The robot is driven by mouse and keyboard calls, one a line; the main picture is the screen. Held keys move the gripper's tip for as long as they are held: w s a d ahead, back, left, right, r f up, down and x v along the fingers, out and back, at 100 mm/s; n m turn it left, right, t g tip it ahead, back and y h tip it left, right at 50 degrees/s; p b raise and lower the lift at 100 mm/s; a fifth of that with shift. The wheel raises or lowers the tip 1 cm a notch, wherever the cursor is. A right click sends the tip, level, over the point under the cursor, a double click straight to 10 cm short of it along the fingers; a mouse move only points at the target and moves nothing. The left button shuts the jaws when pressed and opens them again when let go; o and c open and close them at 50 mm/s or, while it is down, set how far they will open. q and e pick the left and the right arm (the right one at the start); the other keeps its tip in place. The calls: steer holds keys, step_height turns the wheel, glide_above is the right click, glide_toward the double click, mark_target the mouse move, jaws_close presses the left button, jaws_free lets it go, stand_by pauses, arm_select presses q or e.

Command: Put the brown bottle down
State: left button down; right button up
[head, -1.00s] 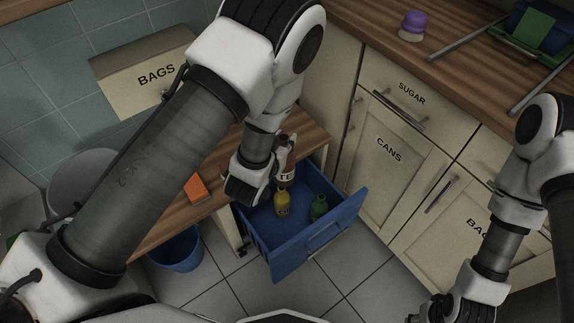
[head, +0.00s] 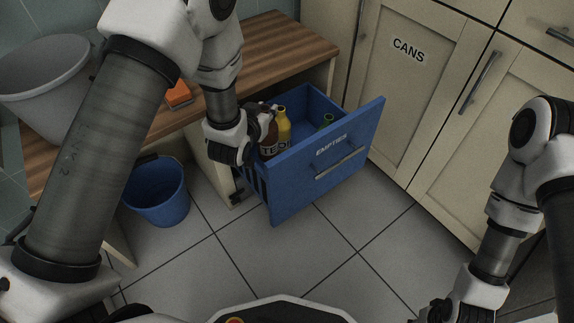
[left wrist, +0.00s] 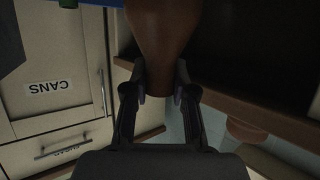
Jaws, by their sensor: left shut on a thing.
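The brown bottle (head: 268,142) has a pale label and is roughly upright at the left side of the open blue drawer (head: 345,150) marked EMPTIES. My left gripper (head: 252,132) is shut on it from the left. In the left wrist view the two fingers (left wrist: 160,85) close around the narrow part of the brown bottle (left wrist: 165,30). The drawer wall hides its base, so I cannot tell whether it touches the drawer floor. A yellow bottle (head: 284,128) stands just behind it. My right gripper (head: 440,310) is low at the right, with its fingers unclear.
A green bottle (head: 327,121) is further right in the drawer. A blue bucket (head: 158,195) stands on the floor at left. Cabinets marked CANS (head: 408,50) are at right.

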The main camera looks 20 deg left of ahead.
mark_target(268, 149)
arm_select(q)
step_height(268, 149, down, 10)
steer(key=b, duration=0.5)
steer(key=shift+r, duration=0.4)
steer(key=shift+f, duration=0.2)
steer(key=c, duration=1)
jaws_free()
steer(key=shift+o, duration=0.3)
